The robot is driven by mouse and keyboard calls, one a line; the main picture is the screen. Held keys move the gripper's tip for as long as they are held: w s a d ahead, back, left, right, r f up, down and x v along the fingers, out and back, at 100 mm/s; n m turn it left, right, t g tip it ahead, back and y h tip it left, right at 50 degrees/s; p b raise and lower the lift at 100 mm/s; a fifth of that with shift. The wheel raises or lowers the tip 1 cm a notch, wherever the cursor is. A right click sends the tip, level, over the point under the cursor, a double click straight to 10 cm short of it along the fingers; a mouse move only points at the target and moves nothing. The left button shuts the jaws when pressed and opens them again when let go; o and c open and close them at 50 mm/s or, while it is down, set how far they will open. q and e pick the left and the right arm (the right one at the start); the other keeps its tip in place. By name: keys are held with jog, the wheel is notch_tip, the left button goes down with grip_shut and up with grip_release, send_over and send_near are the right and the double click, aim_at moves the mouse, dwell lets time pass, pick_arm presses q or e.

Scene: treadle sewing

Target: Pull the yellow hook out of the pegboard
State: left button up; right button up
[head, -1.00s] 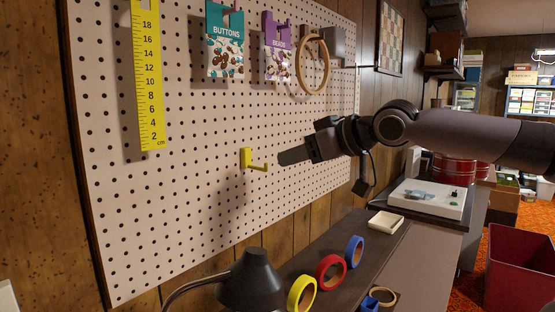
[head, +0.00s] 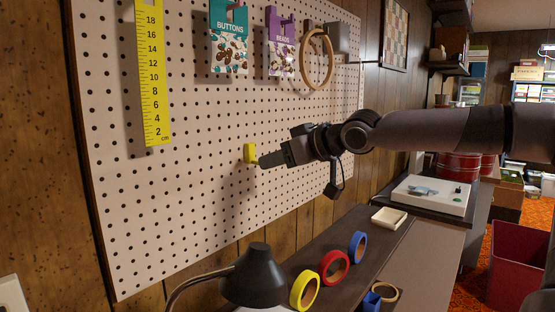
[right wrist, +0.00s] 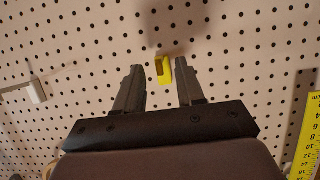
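The yellow hook (head: 250,153) is mounted on the pegboard (head: 190,190), in an area with no other items close by. My right gripper (head: 264,162) is at the hook in the head view, and its fingers cover the hook's protruding peg. In the right wrist view the two fingers (right wrist: 160,82) are apart. The yellow hook (right wrist: 166,70) shows between and slightly beyond the fingertips, with a gap on each side, nearer the right finger. My left gripper is not in view.
A yellow ruler (head: 152,75), a buttons packet (head: 229,45), a beads packet (head: 281,55) and a wooden hoop (head: 317,58) hang higher on the pegboard. Below are a black lamp (head: 254,275) and yellow, red and blue tape rolls (head: 335,267). The board around the hook is clear.

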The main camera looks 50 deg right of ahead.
grip_shut()
dwell(0.8)
jog(key=shift+s, duration=0.4)
dwell(1.4)
jog(key=shift+s+d, duration=0.1)
jog(key=shift+s, duration=0.2)
jog(key=shift+s, duration=0.6)
dwell(0.5)
jog(key=shift+s+d, duration=0.2)
jog(key=shift+s, duration=2.25)
